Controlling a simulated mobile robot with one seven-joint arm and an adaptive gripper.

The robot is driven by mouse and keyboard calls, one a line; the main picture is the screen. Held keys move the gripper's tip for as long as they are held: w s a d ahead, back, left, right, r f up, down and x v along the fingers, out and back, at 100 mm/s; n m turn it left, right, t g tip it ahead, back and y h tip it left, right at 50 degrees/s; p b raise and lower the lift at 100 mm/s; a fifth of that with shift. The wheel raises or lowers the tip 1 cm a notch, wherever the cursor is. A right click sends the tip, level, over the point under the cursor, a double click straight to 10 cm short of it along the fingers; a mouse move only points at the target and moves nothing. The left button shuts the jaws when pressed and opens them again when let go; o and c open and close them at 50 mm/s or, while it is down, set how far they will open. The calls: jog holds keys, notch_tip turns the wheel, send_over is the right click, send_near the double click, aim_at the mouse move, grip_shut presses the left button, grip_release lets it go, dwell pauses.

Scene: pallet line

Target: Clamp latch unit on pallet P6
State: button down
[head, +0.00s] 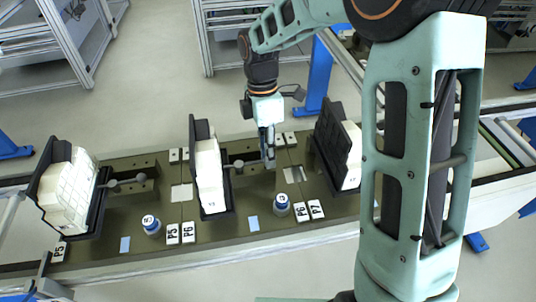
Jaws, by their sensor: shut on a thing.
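Pallet P6 (258,205) is the middle dark plate, between the P5/P6 label pair and the P6/P7 label pair (308,211). A white unit (209,178) with a black upright back plate (199,132) stands at its left side. A grey clamp latch lever with a round knob (239,165) lies to the right of the unit, its knob close to the unit's right side. My gripper (268,158) is at the lever's right end, pointing down and shut on it. The fingers partly hide the contact.
On the left, a white unit (68,190) in a black holder has a similar lever (125,181). Another white unit (350,155) stands to the right. Small round blue-topped parts (151,224) (281,203) stand near the front. My arm hides the line's right part.

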jog(key=shift+w+n, duration=0.3)
jog(key=shift+n, duration=0.1)
jog(key=c, duration=1.8)
grip_release()
jog(key=shift+o, duration=0.2)
notch_tip(320, 180, up, 12)
jog(key=w+a, duration=0.1)
jog(key=w, duration=0.1)
jog(key=shift+w+a, duration=0.1)
jog(key=shift+w, duration=0.05)
